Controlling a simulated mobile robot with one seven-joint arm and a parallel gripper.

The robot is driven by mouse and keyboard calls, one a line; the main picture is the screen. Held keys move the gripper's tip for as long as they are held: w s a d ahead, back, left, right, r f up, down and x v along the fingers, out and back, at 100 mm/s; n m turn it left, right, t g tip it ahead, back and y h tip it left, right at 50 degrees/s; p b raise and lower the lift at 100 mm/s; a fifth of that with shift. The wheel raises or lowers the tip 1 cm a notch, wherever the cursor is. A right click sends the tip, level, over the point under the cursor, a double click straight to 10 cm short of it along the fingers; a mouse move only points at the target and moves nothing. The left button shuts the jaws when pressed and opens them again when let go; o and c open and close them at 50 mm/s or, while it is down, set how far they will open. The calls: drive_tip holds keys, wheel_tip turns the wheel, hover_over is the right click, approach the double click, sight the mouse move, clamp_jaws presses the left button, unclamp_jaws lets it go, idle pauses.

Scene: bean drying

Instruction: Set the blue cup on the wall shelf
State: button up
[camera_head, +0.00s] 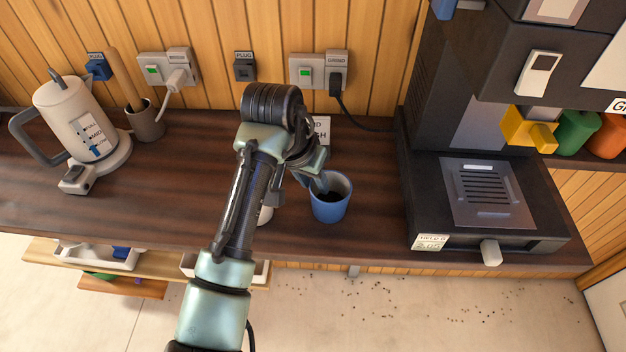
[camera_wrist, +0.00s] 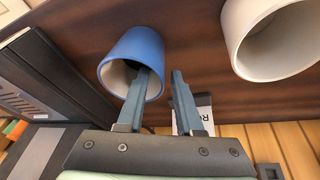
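The blue cup (camera_head: 330,206) stands upright on the dark counter, left of the black machine, with its open top up. It also shows in the wrist view (camera_wrist: 138,48). My gripper (camera_head: 320,183) is at the cup's left rim. In the wrist view my gripper (camera_wrist: 163,72) is open, with one finger inside the cup's mouth and the other outside. The cup's wall lies between them, and a gap shows beside the outer finger. Whether a finger touches the cup cannot be told.
A white cup (camera_wrist: 268,38) stands near the blue cup, mostly hidden behind my arm in the head view. The black machine (camera_head: 485,205) stands on the right. Green (camera_head: 577,132) and orange (camera_head: 608,137) containers sit on a dark ledge at right. A kettle (camera_head: 85,125) stands left.

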drive_tip(key=b+v, duration=0.1)
drive_tip(key=v, duration=1.1)
drive_tip(key=w+d+r+t+h, duration=0.1)
drive_tip(key=w+d+r+t, duration=0.1)
drive_tip(key=d+r+t, duration=0.3)
drive_tip(key=w+d+r+t+h, duration=0.1)
drive_tip(key=w+d+r+t, duration=0.15)
drive_tip(key=r, duration=0.45)
drive_tip(key=w+d+r+t+h, duration=0.1)
drive_tip(key=d+r+t, duration=0.25)
drive_tip(key=r, duration=0.35)
drive_tip(key=s+a+r+n+t+y, duration=0.2)
drive_tip(key=s+a+r+t, duration=0.1)
drive_tip(key=s+r+t, duration=0.3)
drive_tip(key=s+a+r+n+t+y, duration=0.2)
drive_tip(key=s+r+t, duration=0.5)
drive_tip(key=s+r, duration=0.4)
wheel_tip(320, 180, up, 3)
drive_tip(key=shift+s+a+r+y, duration=0.1)
drive_tip(key=shift+s+a+y, duration=0.2)
drive_tip(key=shift+y, duration=0.3)
